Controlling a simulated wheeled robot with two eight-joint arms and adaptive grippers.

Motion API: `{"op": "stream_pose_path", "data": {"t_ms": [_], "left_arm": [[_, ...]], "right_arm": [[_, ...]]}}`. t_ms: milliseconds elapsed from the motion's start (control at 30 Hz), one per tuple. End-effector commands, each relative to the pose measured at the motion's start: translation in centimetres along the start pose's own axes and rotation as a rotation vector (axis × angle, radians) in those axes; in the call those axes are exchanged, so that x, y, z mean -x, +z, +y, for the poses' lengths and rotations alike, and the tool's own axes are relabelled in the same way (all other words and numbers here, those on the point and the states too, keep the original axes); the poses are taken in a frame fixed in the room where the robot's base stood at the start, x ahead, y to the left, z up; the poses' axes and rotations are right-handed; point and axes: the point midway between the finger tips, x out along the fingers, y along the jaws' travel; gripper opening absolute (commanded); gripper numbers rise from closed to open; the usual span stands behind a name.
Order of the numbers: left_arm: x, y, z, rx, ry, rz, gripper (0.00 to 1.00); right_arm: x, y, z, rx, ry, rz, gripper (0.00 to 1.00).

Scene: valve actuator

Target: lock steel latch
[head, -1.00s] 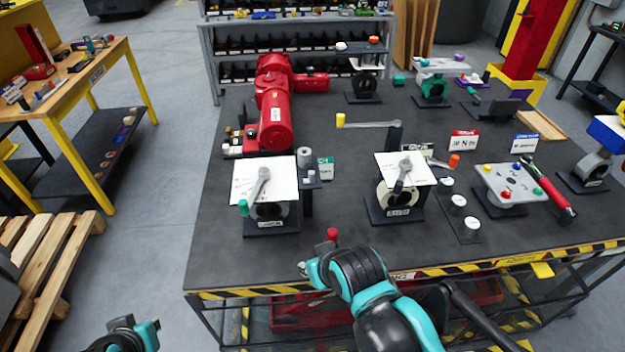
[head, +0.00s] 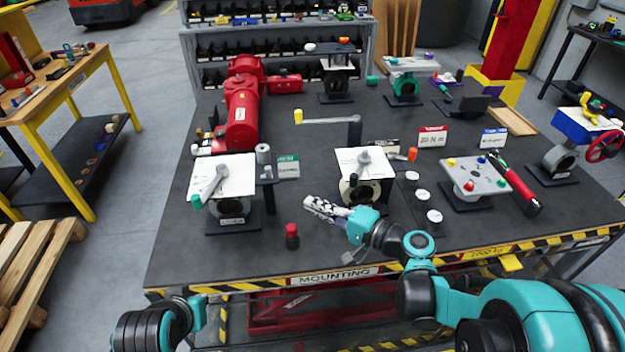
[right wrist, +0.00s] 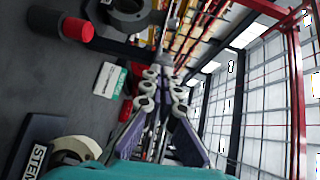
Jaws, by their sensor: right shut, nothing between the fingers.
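Two stands carry white plates with grey metal levers. The left lever (head: 211,186) slants down-left to a green tip, and the middle lever (head: 364,158) has its pivot on its plate (head: 372,165). A longer grey lever (head: 330,120) with a yellow end lies behind them. I cannot tell which one is the steel latch. My right gripper (head: 325,208) is shut and empty, above the table between the two plate stands and in front of them. Its closed fingers also show in the right wrist view (right wrist: 166,78). My left gripper is out of view.
A red-capped black post (head: 291,236) stands near the front edge, left of my right gripper. A red actuator (head: 242,112) stands at the back left. A grey panel (head: 474,178) with coloured knobs and a red-handled tool (head: 520,195) are to the right.

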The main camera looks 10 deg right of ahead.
Motion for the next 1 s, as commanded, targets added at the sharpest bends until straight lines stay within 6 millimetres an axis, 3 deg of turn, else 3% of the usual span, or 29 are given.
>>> {"op": "stream_pose_path", "data": {"t_ms": [133,600,767,1000], "left_arm": [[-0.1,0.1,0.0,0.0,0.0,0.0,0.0],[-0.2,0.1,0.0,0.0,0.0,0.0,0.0],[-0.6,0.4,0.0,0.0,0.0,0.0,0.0],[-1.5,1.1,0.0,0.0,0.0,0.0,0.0]], "right_arm": [[0.2,-0.9,-0.6,-0.041,-0.074,0.008,0.0],[-0.2,-1.1,-0.8,-0.049,-0.088,0.009,0.0],[-2.3,-1.0,-0.9,-0.048,-0.088,0.005,0.0],[-7.4,-1.0,-1.2,-0.048,-0.088,0.005,0.0]]}}
